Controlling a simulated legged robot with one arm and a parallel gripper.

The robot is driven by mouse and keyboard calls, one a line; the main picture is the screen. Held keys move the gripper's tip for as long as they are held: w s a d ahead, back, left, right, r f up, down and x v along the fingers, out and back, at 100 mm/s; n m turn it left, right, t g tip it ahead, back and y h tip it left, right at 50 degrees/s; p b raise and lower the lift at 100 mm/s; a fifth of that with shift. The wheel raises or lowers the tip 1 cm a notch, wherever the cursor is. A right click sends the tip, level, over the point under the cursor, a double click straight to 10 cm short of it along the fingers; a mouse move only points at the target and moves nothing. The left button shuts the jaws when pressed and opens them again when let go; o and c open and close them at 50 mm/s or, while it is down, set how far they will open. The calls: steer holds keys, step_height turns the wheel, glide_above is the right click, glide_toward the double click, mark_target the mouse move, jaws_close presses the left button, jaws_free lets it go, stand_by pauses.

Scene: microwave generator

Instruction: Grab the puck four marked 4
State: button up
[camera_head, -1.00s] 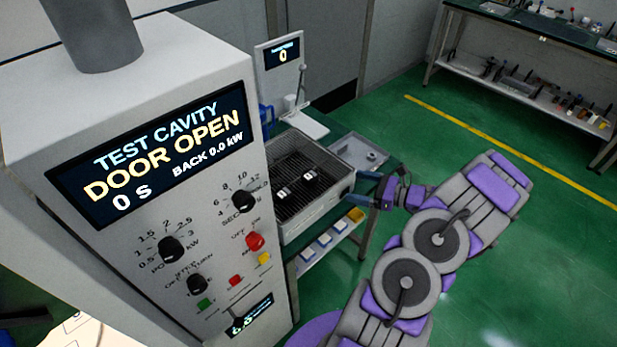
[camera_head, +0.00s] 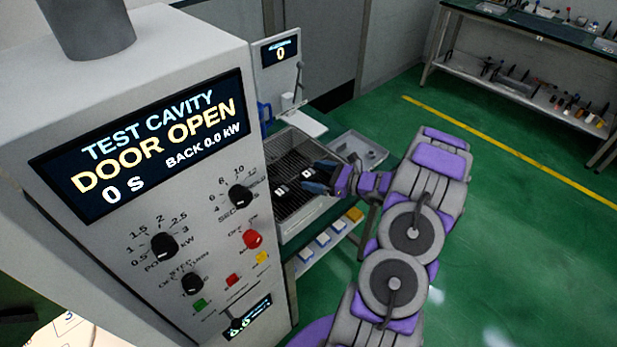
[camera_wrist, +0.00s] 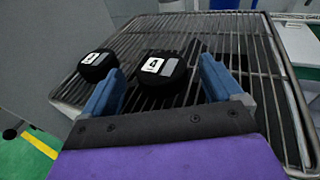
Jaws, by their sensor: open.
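The puck marked 4 (camera_wrist: 161,72) is a black disc with a white label, lying on the wire rack. In the wrist view it sits between and just beyond the two blue fingers of my gripper (camera_wrist: 160,90), which is open and empty. A second black puck (camera_wrist: 97,65) with a white label lies to its left, outside the left finger; I cannot read its mark surely. In the head view my gripper (camera_head: 318,180) is over the right side of the rack tray, and two pale labels show to its left.
The wire rack (camera_wrist: 220,25) lies in a grey metal tray (camera_head: 290,230). The test cavity cabinet (camera_head: 150,180) stands at left, its display reading DOOR OPEN. A smaller tray (camera_head: 372,150) is behind my gripper. Green floor (camera_head: 520,240) is clear at right.

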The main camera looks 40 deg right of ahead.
steer(key=shift+w, duration=0.3)
steer(key=shift+c, duration=0.8)
steer(key=c, duration=1)
